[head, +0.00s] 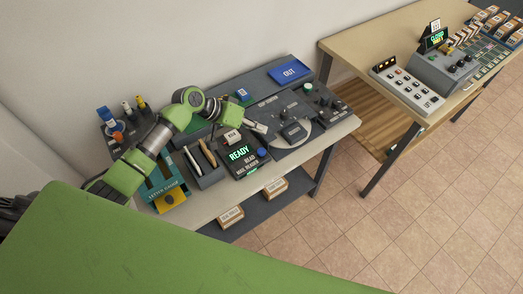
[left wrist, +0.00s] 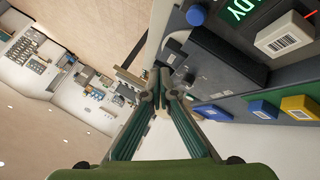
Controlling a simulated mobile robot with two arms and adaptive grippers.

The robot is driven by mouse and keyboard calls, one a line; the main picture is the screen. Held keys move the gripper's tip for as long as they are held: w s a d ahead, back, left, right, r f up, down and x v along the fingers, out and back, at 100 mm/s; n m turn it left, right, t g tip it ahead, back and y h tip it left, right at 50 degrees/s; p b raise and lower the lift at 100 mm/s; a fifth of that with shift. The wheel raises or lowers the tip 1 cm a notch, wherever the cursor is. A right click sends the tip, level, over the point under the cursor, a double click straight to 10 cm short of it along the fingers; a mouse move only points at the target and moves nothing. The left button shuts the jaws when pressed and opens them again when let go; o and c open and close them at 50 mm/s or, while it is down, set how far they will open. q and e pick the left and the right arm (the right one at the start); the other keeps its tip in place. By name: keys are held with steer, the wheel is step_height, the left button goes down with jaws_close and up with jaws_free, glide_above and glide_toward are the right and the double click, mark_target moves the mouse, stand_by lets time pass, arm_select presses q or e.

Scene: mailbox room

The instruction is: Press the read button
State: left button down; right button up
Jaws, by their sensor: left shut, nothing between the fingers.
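The mail reader (head: 241,173) is a dark box on the near table, with a green READY display (head: 239,153). Its round blue button (head: 262,152) sits at the right of the display, beside the READ lettering. The blue button (left wrist: 196,15) also shows at the top of the left wrist view, apart from the fingers. My left gripper (head: 262,128) is shut and empty, above and behind the blue button in the head view. Its fingertips (left wrist: 163,82) meet mid-frame in the left wrist view. A white barcoded block (head: 232,136) is at the reader's back. My right gripper is not in view.
A grey console with a dial (head: 294,130) stands right of the reader, and a tray with slim tools (head: 202,161) stands left. A blue OUT tray (head: 290,72) is at the back. Boxes (head: 274,187) lie on the lower shelf. A second table (head: 345,45) stands right.

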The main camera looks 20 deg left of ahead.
mark_target(259, 151)
arm_select(q)
steer(key=shift+f, duration=0.15)
step_height(259, 151, down, 8)
steer(key=b, duration=0.7)
steer(key=shift+f, duration=0.25)
stand_by(0.9)
steer(key=shift+f+b, duration=0.45)
steer(key=shift+b, duration=0.05)
steer(key=shift+f+b, duration=0.4)
steer(key=shift+f, duration=0.15)
stand_by(0.4)
stand_by(0.3)
steer(key=shift+r+p, duration=0.9)
steer(key=shift+r, duration=0.1)
